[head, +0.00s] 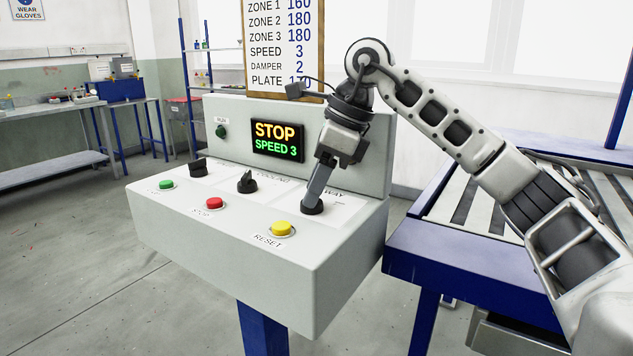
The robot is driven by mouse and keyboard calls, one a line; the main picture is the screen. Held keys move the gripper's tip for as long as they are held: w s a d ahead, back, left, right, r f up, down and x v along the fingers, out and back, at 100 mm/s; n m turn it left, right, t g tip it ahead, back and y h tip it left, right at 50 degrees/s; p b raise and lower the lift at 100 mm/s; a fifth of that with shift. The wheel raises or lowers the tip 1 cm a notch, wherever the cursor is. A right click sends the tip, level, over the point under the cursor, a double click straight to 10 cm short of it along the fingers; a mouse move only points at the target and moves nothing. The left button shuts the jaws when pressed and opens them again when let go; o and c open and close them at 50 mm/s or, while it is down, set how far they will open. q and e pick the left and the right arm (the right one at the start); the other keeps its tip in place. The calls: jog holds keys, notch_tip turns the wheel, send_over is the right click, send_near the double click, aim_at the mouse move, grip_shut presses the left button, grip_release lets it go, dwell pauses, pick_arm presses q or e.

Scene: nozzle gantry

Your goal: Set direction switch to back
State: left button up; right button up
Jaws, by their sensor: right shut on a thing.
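The control console (230,240) has a row of three black rotary knobs on its sloped top. The rightmost knob (312,209), on a white plate with lettering ending in "WAY", appears to be the direction switch. My right gripper (314,196) reaches down onto it from above and is shut on it. The gripper hides most of the knob and part of its lettering, so I cannot tell which way it points. The display (277,141) reads "STOP" and "SPEED 3". My left gripper is not in view.
Two other knobs, the middle one (246,182) and the left one (198,167), stand to the left. Green (167,184), red (214,203) and yellow (281,229) buttons line the front. A blue-framed roller conveyor (450,245) stands close on the right.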

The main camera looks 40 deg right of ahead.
jog(key=m+t+h+p, duration=0.1)
jog(key=m, duration=0.4)
jog(key=shift+s+a, duration=0.1)
jog(key=shift+a, duration=0.05)
jog(key=m+h, duration=0.1)
jog(key=m, duration=0.1)
jog(key=shift+a+m+p, duration=0.1)
jog(key=shift+m+p, duration=0.2)
jog(key=shift+p, duration=0.1)
jog(key=m+h, duration=0.1)
jog(key=m, duration=0.1)
jog(key=shift+a+m+t, duration=0.1)
jog(key=shift+m+t, duration=0.2)
jog(key=shift+m, duration=0.1)
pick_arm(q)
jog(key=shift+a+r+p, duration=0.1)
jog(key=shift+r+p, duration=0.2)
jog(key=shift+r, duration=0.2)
pick_arm(e)
jog(key=shift+m+h, duration=0.5)
jog(key=shift+m, duration=0.1)
jog(key=o, duration=1)
jog(key=shift+r, duration=0.1)
